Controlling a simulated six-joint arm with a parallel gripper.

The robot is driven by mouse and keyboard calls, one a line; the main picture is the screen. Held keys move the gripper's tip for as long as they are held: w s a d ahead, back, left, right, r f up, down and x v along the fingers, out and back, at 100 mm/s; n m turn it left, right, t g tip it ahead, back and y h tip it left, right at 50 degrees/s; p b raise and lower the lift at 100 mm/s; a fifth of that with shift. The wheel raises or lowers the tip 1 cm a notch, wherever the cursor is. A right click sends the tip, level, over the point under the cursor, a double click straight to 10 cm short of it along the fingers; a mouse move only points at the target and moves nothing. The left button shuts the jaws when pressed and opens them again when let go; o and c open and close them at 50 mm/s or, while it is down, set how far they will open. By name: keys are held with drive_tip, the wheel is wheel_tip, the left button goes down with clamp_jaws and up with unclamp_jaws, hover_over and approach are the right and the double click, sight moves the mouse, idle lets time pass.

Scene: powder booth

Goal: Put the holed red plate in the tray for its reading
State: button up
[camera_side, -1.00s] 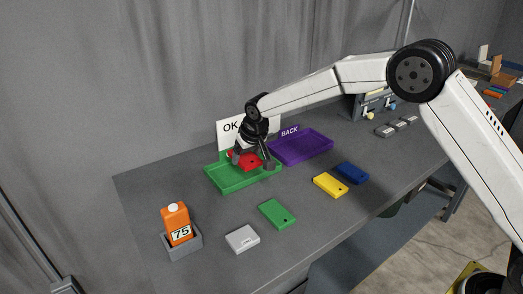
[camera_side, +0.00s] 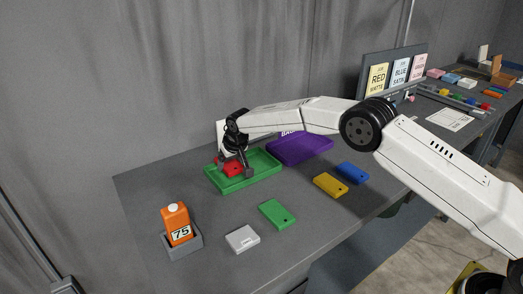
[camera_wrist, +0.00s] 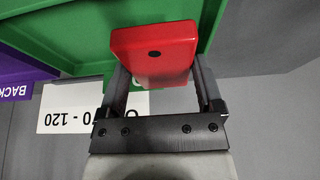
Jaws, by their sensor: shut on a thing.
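The red plate (camera_wrist: 155,62) with one dark hole sits between the two fingers of my gripper (camera_wrist: 158,85), which is shut on it. In the side view the red plate (camera_side: 233,169) is over the left part of the green tray (camera_side: 262,177), with my gripper (camera_side: 233,162) above it. The wrist view shows the green tray (camera_wrist: 70,25) behind the plate. I cannot tell whether the plate touches the tray floor.
A purple tray (camera_side: 305,149) marked BACK adjoins at the right. Yellow (camera_side: 330,184), blue (camera_side: 352,172) and green (camera_side: 277,213) plates lie in front.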

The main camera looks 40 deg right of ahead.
drive_tip(key=shift+w+f, duration=0.2)
drive_tip(key=shift+w+a+f, duration=0.1)
drive_tip(key=shift+w+f, duration=0.15)
drive_tip(key=shift+f, duration=1.65)
drive_tip(key=shift+f, duration=0.15)
drive_tip(key=o, duration=1.3)
drive_tip(key=shift+o, duration=0.2)
